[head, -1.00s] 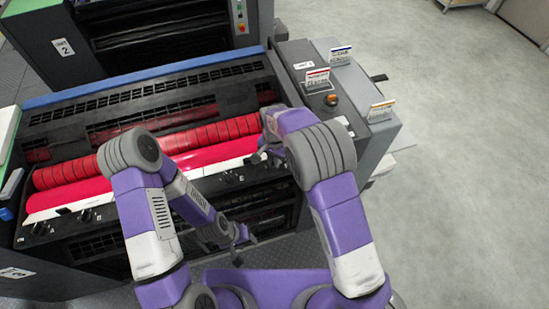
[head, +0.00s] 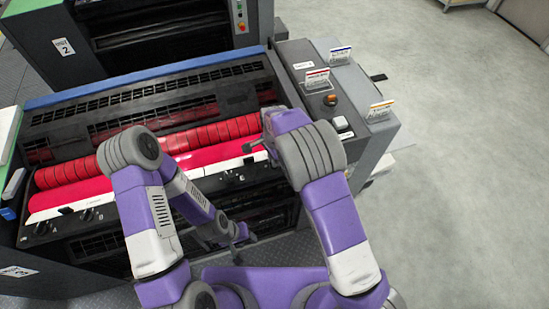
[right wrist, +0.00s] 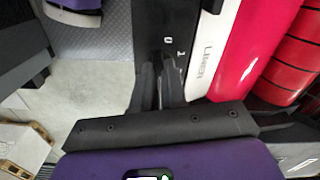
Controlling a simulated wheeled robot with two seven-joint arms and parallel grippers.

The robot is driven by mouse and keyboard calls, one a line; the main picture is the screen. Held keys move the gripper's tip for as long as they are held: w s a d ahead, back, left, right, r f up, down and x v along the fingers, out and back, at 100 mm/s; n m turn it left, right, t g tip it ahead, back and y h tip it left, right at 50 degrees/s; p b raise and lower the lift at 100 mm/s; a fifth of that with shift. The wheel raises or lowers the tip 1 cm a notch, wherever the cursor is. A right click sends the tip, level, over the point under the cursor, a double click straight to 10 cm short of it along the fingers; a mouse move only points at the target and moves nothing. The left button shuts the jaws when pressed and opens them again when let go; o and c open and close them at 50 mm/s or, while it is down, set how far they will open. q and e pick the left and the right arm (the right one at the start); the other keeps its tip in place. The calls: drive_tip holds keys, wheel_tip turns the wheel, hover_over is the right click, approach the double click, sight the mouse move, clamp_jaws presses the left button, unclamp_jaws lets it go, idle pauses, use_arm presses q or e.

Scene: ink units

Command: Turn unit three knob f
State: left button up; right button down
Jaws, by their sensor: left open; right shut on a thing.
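The ink unit (head: 62,125) has red rollers and a dark front panel with a row of small black knobs (head: 225,178). My right gripper (head: 258,148) is at the right end of this row, beside the white strip (head: 205,158). In the right wrist view its two dark fingers (right wrist: 160,88) are close together against the black panel (right wrist: 165,20), near white marks "0" and "1". It is shut on a knob, which the fingers mostly hide; I cannot read its letter. My left gripper (head: 242,238) is open and empty, low in front of the unit.
A grey console (head: 365,145) with an orange button and small label cards stands at the right. Another unit, labelled 2 (head: 63,47), stands behind. Open grey floor (head: 460,180) lies to the right.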

drive_tip(key=shift+r, duration=0.1)
drive_tip(key=c, duration=1.2)
unclamp_jaws()
wheel_tip(320, 180, up, 8)
drive_tip(key=shift+f, duration=0.25)
